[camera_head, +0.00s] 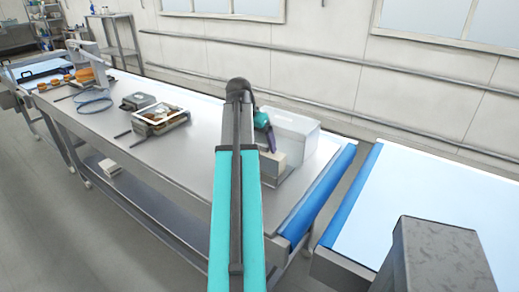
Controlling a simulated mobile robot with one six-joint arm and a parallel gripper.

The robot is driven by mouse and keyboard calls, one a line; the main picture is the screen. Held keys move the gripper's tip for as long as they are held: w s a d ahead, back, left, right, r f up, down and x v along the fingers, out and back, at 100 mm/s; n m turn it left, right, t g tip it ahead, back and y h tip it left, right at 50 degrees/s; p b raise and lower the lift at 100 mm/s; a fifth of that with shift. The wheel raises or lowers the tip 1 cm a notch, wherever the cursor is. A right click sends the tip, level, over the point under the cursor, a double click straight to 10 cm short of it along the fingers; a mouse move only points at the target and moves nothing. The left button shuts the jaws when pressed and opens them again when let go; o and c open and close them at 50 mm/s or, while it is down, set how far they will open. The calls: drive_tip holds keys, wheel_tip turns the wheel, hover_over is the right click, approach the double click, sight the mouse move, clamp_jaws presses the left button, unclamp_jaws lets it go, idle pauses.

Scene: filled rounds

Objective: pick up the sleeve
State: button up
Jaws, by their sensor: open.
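My arm reaches up the middle of the view and bends over at the top. My gripper (270,147) hangs at the right end of the steel table (215,165), partly hidden behind my arm. It is open, and its dark fingers point down.
A whitish, see-through box (293,128) stands just behind the gripper. A metal tray with brownish contents (160,115) and a grey device (138,101) lie further left, near a blue coil (93,98). A blue-edged conveyor (420,215) stands at right across a gap.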

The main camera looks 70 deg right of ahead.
drive_tip(key=c, duration=1.1)
drive_tip(key=shift+r, duration=0.1)
drive_tip(key=shift+c, duration=0.2)
wheel_tip(320, 180, up, 10)
drive_tip(key=b, duration=0.2)
idle(0.5)
drive_tip(key=shift+w, duration=0.1)
